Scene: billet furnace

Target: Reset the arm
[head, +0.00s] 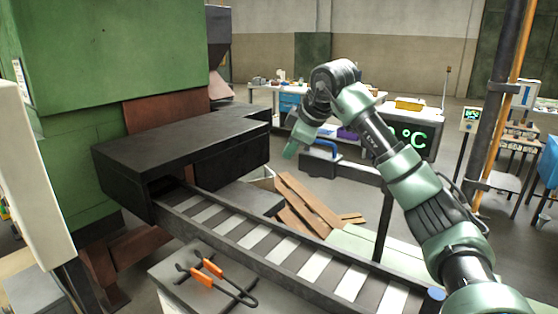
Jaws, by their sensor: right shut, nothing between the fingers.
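My right arm (425,200) comes in from the lower right, rises to a bend near the top centre and folds back down. Its gripper (290,152) hangs in the air beyond the conveyor, pointing down and left. It is small in the picture; its fingers look closed, with nothing seen in them. My left gripper does not show.
A roller conveyor (262,246) runs from the dark furnace outlet (185,142) to the lower right. Tongs with orange grips (208,277) lie on a grey stand in front. A °C display (415,138) and a pole (497,95) stand near my right arm. Boards lie behind the conveyor.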

